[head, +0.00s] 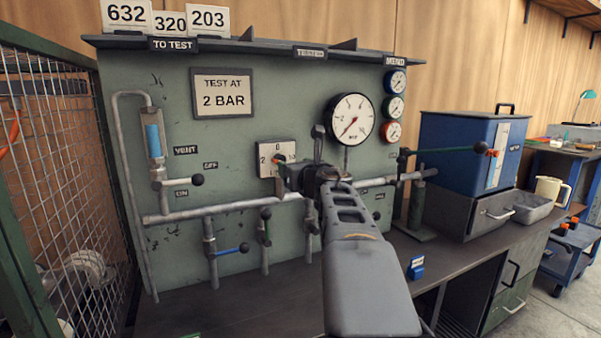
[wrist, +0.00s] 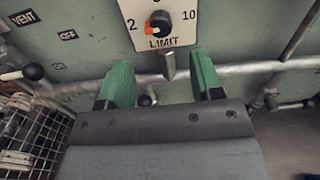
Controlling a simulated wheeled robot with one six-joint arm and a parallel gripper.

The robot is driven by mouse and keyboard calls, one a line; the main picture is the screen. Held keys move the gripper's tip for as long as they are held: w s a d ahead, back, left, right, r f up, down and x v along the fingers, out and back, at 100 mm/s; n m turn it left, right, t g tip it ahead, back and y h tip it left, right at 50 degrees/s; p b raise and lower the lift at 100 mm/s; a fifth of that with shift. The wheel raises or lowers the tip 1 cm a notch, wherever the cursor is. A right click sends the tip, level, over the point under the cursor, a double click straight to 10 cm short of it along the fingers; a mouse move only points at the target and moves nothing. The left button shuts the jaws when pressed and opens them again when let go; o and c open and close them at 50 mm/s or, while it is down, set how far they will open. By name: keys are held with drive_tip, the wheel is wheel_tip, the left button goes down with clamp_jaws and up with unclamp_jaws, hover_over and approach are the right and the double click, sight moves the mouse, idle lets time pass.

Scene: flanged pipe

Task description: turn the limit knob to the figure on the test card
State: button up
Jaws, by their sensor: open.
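The test card (head: 222,92) on the green panel reads "TEST AT 2 BAR". The limit knob (wrist: 160,22) is black with an orange mark, on a white plate (wrist: 176,38) lettered LIMIT, with 2 at left and 10 at right. The orange mark is on the knob's left, low side, toward the 2. The plate (head: 263,149) shows in the head view, partly hidden by my gripper (head: 281,172). In the wrist view, my gripper (wrist: 160,62) is open, its green fingers apart and below the plate. The knob appears beyond the fingertips, not between them.
A grey pipe (head: 232,209) with several lever valves runs across the panel below the plate. A large gauge (head: 350,119) is to the right. A wire cage (head: 60,150) stands at left. A blue box (head: 465,150) stands on the right of the bench.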

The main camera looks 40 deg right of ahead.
drive_tip(key=shift+v, duration=1.8)
drive_tip(key=shift+r, duration=0.1)
